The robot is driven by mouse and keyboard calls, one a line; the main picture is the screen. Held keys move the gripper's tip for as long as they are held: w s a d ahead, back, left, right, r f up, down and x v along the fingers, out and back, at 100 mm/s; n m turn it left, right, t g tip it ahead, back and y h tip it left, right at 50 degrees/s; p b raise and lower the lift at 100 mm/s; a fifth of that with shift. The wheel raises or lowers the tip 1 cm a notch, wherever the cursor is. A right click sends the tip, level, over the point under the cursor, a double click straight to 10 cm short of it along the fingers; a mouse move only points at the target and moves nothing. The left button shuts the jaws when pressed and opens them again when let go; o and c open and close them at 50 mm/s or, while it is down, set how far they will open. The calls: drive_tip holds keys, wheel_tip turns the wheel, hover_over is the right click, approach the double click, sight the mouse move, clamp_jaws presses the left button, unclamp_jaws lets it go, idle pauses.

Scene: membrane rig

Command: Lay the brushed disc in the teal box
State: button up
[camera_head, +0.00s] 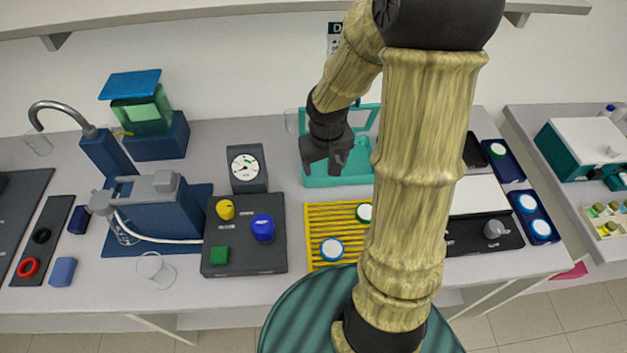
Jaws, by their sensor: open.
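The teal box (325,182) stands open at the back of the bench, with its raised clear-paned lid behind it. My gripper (328,171) is open, pointing down over the left part of the box, and hides some of its inside. I see no disc between the fingers. A blue-rimmed pale disc (331,249) lies on the yellow slatted rack (308,222) in front of the box. A green-rimmed pale disc (364,212) lies farther back on the rack, partly hidden by my arm. I cannot tell which disc is the brushed one.
Navy trays at the right hold more discs (540,229). A dark control board (245,253) with coloured knobs and a gauge (245,168) stand left of the rack. Farther left are a navy pump (165,205) and a glass beaker (155,270). My arm covers the bench right of the rack.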

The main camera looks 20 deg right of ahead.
drive_tip(key=s+a+r, duration=0.4)
drive_tip(key=s+a, duration=0.2)
drive_tip(key=s, duration=0.2)
drive_tip(key=shift+s+a+r+t+y, duration=0.15)
drive_tip(key=shift+a+t+y, duration=0.05)
drive_tip(key=shift+t+y, duration=0.2)
